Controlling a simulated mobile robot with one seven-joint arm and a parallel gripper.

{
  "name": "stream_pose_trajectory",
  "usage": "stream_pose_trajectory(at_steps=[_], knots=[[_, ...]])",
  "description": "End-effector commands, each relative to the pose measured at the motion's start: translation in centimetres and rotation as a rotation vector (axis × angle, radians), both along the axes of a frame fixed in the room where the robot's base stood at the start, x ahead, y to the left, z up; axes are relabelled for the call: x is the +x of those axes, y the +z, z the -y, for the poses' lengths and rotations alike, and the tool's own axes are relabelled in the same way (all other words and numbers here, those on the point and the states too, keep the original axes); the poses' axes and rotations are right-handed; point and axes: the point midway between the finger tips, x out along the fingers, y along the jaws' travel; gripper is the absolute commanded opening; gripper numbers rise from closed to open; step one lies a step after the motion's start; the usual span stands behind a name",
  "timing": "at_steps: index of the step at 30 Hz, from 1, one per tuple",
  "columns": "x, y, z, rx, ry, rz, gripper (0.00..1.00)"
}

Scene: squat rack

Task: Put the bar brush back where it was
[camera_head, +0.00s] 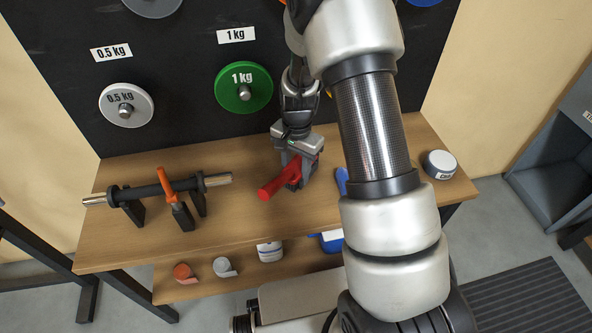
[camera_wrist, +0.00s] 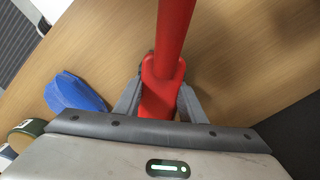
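A red tool with a round handle, which looks like the bar brush (camera_head: 272,188), is in my gripper (camera_head: 296,166) over the middle of the wooden table. In the wrist view the red brush (camera_wrist: 160,92) sits between the two grey fingers of my gripper (camera_wrist: 160,100), which press on its flat sides. Its handle runs up out of the picture there. No bristles show. I cannot tell whether it touches the table.
A short barbell (camera_head: 150,190) rests on black holders at the table's left, with an orange-handled tool (camera_head: 168,186) against it. A blue item (camera_head: 341,181) lies right of my gripper, and a white round tub (camera_head: 440,164) stands farther right. Plates (camera_head: 244,77) hang behind. The table (camera_head: 240,222) is bare in front.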

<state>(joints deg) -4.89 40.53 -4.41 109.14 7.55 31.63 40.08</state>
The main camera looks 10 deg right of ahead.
Motion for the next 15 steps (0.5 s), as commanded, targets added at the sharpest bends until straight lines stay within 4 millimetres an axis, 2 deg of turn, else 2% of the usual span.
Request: stream_pose_trajectory(at_steps=[1,3,11,15], knots=[[0.0,0.0,0.0,0.000,0.000,0.000,0.46],[0.0,0.0,0.0,0.000,0.000,0.000,0.53],[0.0,0.1,0.0,0.000,0.000,0.000,0.53],[0.1,1.2,0.0,-0.001,0.001,0.002,0.53]])
